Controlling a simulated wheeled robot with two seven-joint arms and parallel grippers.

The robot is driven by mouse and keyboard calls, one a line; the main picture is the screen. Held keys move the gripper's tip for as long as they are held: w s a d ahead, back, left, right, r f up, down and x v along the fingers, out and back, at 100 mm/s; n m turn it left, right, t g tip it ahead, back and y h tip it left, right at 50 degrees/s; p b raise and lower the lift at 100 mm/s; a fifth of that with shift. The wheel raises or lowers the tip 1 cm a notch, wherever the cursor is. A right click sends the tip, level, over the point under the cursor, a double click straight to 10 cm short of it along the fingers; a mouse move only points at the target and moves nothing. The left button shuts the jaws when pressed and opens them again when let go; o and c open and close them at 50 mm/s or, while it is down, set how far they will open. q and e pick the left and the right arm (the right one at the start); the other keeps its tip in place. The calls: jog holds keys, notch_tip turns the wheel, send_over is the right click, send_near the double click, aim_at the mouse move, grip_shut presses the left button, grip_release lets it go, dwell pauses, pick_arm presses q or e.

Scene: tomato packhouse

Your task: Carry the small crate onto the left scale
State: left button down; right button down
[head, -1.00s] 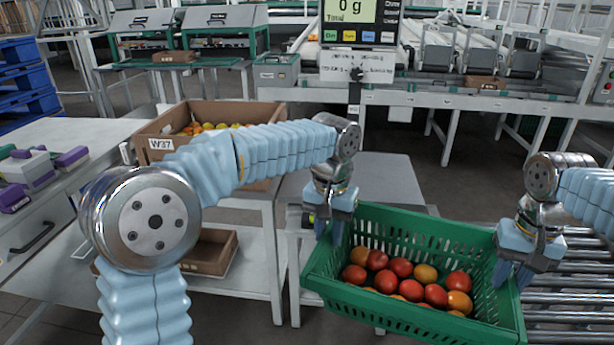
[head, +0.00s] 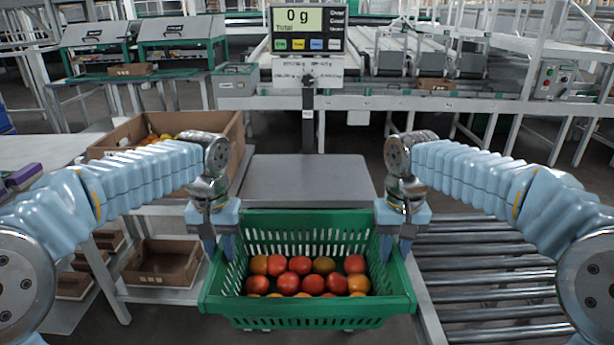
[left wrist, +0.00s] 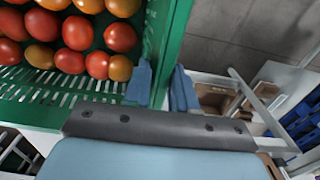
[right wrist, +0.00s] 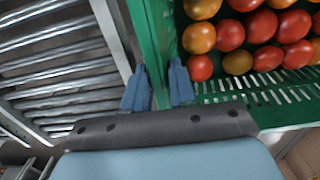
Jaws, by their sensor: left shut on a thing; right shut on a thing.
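The small green crate (head: 306,322) holds several red and orange tomatoes and hangs level between my two grippers. My left gripper (head: 220,250) is shut on its left wall; the left wrist view shows the fingers (left wrist: 160,88) on either side of the green rim. My right gripper (head: 396,248) is shut on its right wall, and its fingers (right wrist: 158,90) straddle the rim in the right wrist view. The scale has a grey platform (head: 308,178) that is bare and lies just beyond the crate. Its display (head: 308,28) reads 0 g.
A cardboard box (head: 225,135) with tomatoes stands on the table left of the scale. A roller conveyor (head: 490,270) lies to the right of the crate. An empty brown box (head: 165,265) sits on a lower shelf at left. Conveyor machinery fills the background.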

pick_arm(q)
jog(key=shift+s+d+r, duration=0.1)
jog(key=shift+d+r, duration=0.1)
jog(key=shift+d, duration=0.15)
pick_arm(e)
jog(key=shift+s+a+r, duration=0.1)
jog(key=shift+a+r, duration=0.1)
jog(key=shift+a, duration=0.15)
